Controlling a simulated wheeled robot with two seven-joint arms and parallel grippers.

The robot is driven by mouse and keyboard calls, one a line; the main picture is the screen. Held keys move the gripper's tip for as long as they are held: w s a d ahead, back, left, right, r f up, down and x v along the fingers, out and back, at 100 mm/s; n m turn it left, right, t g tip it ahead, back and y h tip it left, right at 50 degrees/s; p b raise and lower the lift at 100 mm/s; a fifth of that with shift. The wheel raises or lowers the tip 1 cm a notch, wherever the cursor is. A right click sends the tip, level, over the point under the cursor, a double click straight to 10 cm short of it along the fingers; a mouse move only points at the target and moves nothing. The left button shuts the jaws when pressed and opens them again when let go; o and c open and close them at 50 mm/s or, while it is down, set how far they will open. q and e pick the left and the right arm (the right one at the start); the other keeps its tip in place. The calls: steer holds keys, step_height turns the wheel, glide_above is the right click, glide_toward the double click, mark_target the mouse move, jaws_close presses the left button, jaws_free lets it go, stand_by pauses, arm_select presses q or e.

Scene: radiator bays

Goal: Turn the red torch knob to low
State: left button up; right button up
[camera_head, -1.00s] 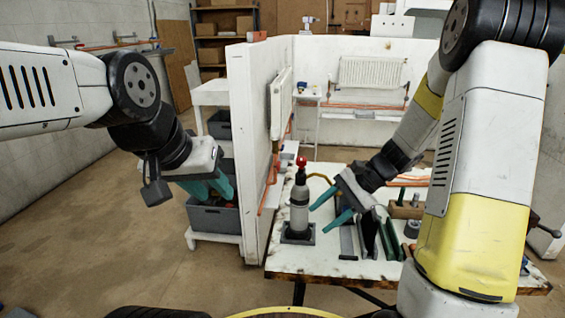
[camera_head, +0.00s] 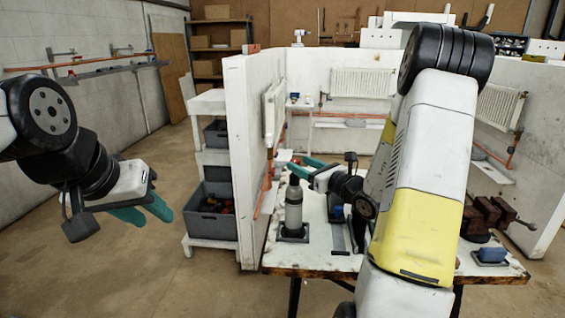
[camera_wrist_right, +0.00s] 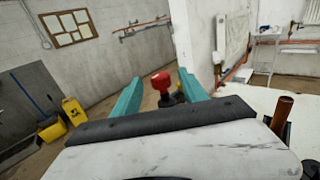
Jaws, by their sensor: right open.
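The grey torch cylinder (camera_head: 293,212) stands upright in a dark square base on the white workbench (camera_head: 320,262). In the right wrist view its red knob (camera_wrist_right: 161,82) shows between my two teal fingertips, with a gap on each side. My right gripper (camera_head: 298,163) is open at the torch's top; it also shows in the right wrist view (camera_wrist_right: 162,88). I cannot tell the knob's setting. My left gripper (camera_head: 156,218) is open and empty, out left over the floor.
A white partition wall (camera_head: 246,160) stands just left of the torch. A grey crate (camera_head: 211,226) sits on a shelf behind it. A dark red vise (camera_head: 485,216) and a blue item (camera_head: 491,255) are at the bench's right. My right arm covers the bench middle.

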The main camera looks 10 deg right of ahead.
mark_target(295, 160)
steer(key=shift+x, duration=1.85)
jaws_close()
steer(key=shift+d+n+g+y, duration=0.1)
steer(key=shift+n+g+y, duration=0.2)
steer(key=shift+y, duration=0.1)
steer(key=n+g+y, duration=0.5)
steer(key=g+y, duration=0.1)
steer(key=shift+w+n, duration=0.1)
steer(key=shift+n, duration=0.2)
steer(key=n+g+y, duration=0.1)
steer(key=n+g, duration=0.1)
steer(key=g, duration=0.2)
steer(key=n+g+y, duration=0.1)
steer(key=n+g, duration=0.2)
steer(key=g, duration=0.1)
steer(key=shift+n+g, duration=0.4)
